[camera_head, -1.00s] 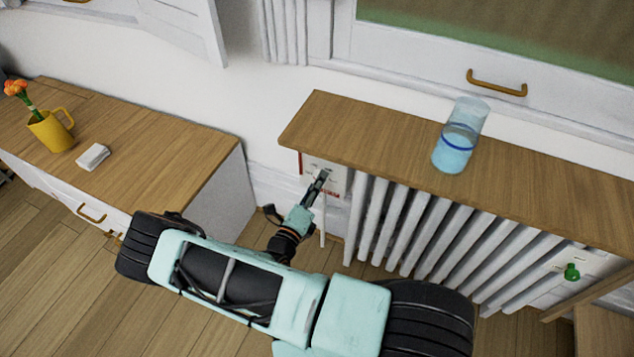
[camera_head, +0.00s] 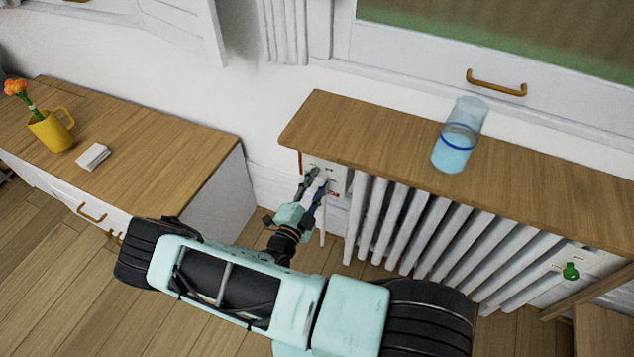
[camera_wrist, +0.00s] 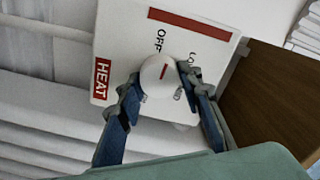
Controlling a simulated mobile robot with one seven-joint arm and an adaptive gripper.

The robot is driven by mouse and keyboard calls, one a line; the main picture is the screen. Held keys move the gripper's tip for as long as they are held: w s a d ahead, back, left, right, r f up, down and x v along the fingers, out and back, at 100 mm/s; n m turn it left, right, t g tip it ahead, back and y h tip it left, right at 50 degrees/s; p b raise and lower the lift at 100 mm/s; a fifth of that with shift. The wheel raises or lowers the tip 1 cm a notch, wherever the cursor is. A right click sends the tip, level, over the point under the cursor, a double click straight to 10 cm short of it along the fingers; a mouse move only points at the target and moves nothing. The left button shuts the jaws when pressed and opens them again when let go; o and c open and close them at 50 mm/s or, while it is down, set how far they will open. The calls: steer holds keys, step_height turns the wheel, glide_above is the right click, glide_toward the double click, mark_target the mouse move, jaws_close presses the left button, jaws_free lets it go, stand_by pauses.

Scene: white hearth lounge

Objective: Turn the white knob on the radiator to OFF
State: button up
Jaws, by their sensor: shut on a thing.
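The white knob (camera_wrist: 153,84) sits on a white plate (camera_wrist: 122,30) marked HEAT, OFF and another label that starts with LO, partly readable. A short red mark on the knob's face points roughly up in the wrist view, towards the area of OFF; I cannot tell if it lines up exactly. My gripper (camera_wrist: 159,75) is shut on the knob, one finger on each side. In the head view my gripper (camera_head: 314,182) reaches the plate at the left end of the radiator (camera_head: 400,228), and its fingers partly hide the knob.
A wooden shelf (camera_head: 380,135) overhangs the plate and radiator, with a glass of blue liquid (camera_head: 453,152) on it. A green knob (camera_head: 571,271) is at the radiator's right end. A wooden-topped cabinet (camera_head: 150,150) with a yellow mug (camera_head: 50,132) stands left.

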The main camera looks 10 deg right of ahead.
steer(key=shift+r+n, duration=0.1)
steer(key=shift+n, duration=1.8)
steer(key=o, duration=1.2)
steer(key=shift+c, duration=0.2)
steer(key=v, duration=0.7)
steer(key=shift+s, duration=0.2)
steer(key=shift+a, duration=0.15)
